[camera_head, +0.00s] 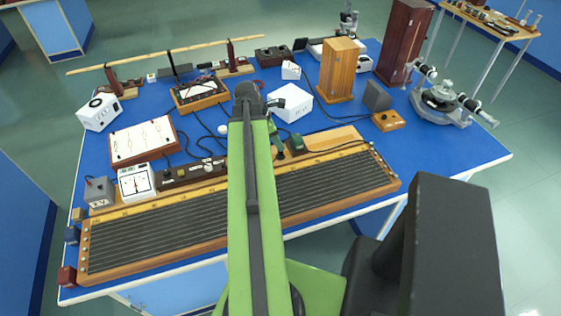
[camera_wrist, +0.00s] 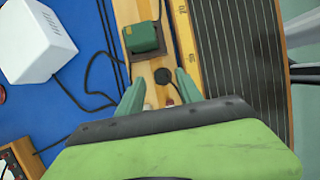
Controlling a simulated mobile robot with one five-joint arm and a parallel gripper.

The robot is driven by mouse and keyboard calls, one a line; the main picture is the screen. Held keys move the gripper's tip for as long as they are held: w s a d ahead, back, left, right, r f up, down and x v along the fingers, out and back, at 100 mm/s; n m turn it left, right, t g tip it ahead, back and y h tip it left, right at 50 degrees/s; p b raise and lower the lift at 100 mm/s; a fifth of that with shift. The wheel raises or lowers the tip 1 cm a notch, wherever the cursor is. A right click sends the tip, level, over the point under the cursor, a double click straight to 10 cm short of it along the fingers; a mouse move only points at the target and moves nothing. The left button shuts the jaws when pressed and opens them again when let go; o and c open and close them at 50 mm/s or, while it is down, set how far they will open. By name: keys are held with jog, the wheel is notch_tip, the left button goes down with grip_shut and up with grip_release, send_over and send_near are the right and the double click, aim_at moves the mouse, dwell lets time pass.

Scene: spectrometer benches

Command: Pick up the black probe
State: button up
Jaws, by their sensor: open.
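A small round black piece (camera_wrist: 162,76), which may be the top of the black probe, shows on the wooden strip in the wrist view. My gripper (camera_wrist: 158,88) is open, with its two green fingers on either side of this piece. The fingers look apart from it; the height between them cannot be told. In the head view my arm covers most of the gripper and the black piece cannot be made out.
A dark green block (camera_wrist: 145,38) with a cable sits just beyond the black piece; it also shows in the head view (camera_head: 297,144). A long ribbed wire board (camera_head: 330,187) lies alongside. A white box (camera_head: 290,102) stands behind on the blue bench, and several instruments and cables crowd the surface.

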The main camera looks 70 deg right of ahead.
jog(key=b+x, duration=0.4)
jog(key=shift+w+a+f+b, duration=0.25)
jog(key=shift+w+f+b, duration=0.05)
jog(key=shift+f, duration=0.2)
jog(key=shift+s+d+f+b, duration=0.1)
jog(key=shift+s+f+b, duration=0.05)
jog(key=shift+f+b, duration=0.15)
jog(key=shift+r, duration=0.2)
grip_shut()
